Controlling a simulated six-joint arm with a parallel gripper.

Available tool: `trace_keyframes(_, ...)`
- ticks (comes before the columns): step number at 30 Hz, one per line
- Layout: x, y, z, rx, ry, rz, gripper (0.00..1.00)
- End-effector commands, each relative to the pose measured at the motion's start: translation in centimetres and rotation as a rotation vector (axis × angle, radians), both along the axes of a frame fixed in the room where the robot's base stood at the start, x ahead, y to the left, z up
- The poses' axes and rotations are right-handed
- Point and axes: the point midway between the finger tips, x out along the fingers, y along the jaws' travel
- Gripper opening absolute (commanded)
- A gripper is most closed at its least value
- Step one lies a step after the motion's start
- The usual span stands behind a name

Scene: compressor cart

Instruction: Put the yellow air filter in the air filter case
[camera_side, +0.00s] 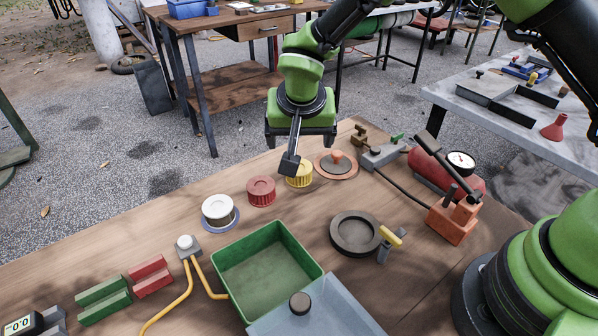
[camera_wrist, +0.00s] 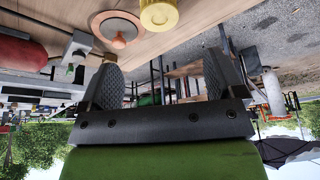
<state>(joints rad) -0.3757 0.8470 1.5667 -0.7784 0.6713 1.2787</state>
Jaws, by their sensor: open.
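The yellow air filter (camera_side: 300,179), a ribbed round piece, stands on the wooden bench in the side view, partly hidden behind my gripper's finger. It also shows at the top of the wrist view (camera_wrist: 159,14). My gripper (camera_side: 290,163) is open and empty, just above and beside the filter. In the wrist view my gripper (camera_wrist: 161,68) has its two fingers wide apart with nothing between them. A dark round open case (camera_side: 356,234), probably the air filter case, sits on the bench nearer the camera and right of the filter.
A round lid with an orange knob (camera_side: 337,163) lies right of the filter. A red ribbed filter (camera_side: 261,191) and a white one (camera_side: 219,210) stand to its left. A green bin (camera_side: 267,268), a yellow-handled clamp (camera_side: 392,240) and a red compressor tank (camera_side: 432,172) surround the case.

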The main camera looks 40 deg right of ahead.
Motion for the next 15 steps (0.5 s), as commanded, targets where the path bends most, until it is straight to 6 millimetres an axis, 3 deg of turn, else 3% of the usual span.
trace_keyframes(9, 1.3, -0.5, -4.3, -0.005, 0.004, -0.003, 0.88)
trace_keyframes(15, 1.7, -1.0, -5.8, -0.005, 0.004, -0.003, 0.88)
